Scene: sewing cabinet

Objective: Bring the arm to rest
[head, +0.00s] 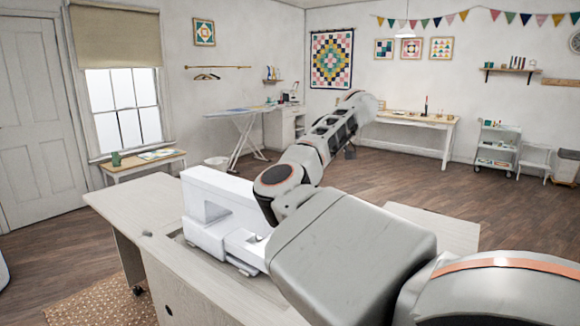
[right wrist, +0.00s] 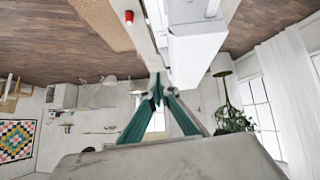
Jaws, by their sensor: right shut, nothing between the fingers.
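My right arm (head: 350,245) comes in from the lower right of the head view. It bends at a joint beside the white sewing machine, and its forearm (head: 325,135) points up and away over the room. In the right wrist view my right gripper (right wrist: 158,92) has its green fingers together at the tips, with nothing between them. In the head view its fingers cannot be made out clearly. My left gripper is in neither view.
The white sewing machine (head: 205,190) stands on the pale sewing cabinet (head: 125,205), close to my arm's bend and partly hidden by it. An ironing board (head: 240,112) and a long table (head: 415,118) stand farther back. Open wooden floor (head: 400,175) lies between.

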